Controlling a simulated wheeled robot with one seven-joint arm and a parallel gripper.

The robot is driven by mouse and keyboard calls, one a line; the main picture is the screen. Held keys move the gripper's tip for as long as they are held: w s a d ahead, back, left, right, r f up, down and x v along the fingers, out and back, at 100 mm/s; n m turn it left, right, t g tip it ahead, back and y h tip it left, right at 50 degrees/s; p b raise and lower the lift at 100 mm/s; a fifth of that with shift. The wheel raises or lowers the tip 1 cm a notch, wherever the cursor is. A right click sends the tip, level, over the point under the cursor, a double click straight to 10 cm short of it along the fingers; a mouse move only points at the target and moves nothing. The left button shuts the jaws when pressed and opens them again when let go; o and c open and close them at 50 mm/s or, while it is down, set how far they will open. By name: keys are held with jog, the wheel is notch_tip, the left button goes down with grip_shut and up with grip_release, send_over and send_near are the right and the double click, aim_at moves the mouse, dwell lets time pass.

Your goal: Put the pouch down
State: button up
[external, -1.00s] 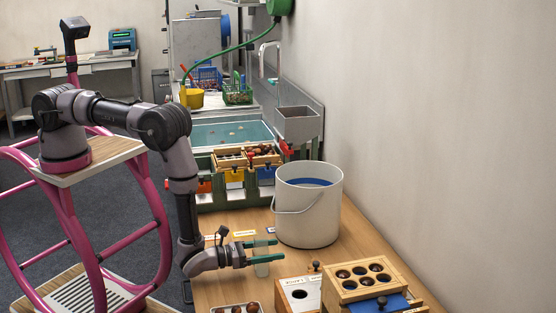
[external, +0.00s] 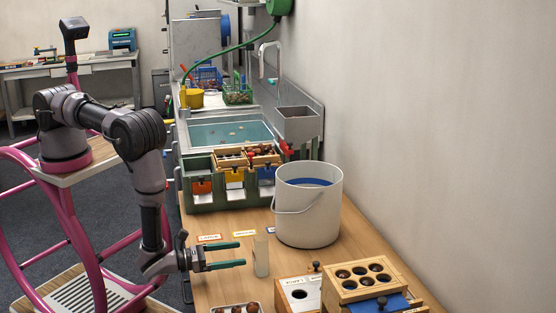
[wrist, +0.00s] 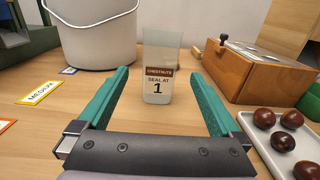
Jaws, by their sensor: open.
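The pouch (external: 261,257) stands upright on the wooden table, translucent and pale. In the wrist view the pouch (wrist: 158,72) shows a brown "CHESTNUTS" label with "SEAL AT 1". My gripper (external: 241,254) has green fingers and is open and empty. It is to the left of the pouch in the external view, with its fingertips short of it. In the wrist view my gripper (wrist: 160,84) has the pouch ahead, between the lines of its fingers and apart from both.
A white bucket (external: 309,213) stands behind the pouch. A wooden box with a hole (external: 298,293) and a holed wooden block (external: 362,275) are at the right. A tray of chestnuts (wrist: 292,140) lies at front right. Label cards, including "MEDIUM" (wrist: 39,93), lie on the table.

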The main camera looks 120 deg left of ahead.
jog(key=shift+s+d, duration=0.25)
jog(key=shift+s, duration=0.05)
jog(key=a+r+n+g+y, duration=0.2)
jog(key=a+r+n+g, duration=0.15)
jog(key=r, duration=0.65)
jog(key=a+r+n+g+y, duration=0.2)
jog(key=r+n+g, duration=0.15)
jog(key=r, duration=0.55)
jog(key=s+a+r+n+g+h, duration=0.1)
jog(key=s+r+n+g, duration=0.25)
jog(key=r, duration=0.45)
jog(key=s+r+n+g+h, duration=0.1)
jog(key=s+r+n+g, duration=0.1)
jog(key=s+r+n, duration=0.4)
jog(key=s+d+r+n+t+h, duration=0.3)
jog(key=s+d+r+h, duration=0.3)
jog(key=s+r, duration=0.4)
jog(key=s+d+r+n+t+h, duration=0.3)
jog(key=s+d+r+h, duration=0.3)
jog(key=s, duration=0.6)
notch_tip(320, 180, up, 4)
jog(key=shift+d+f+t+h, duration=0.1)
jog(key=shift+d+t+h, duration=0.35)
jog(key=shift+d, duration=0.8)
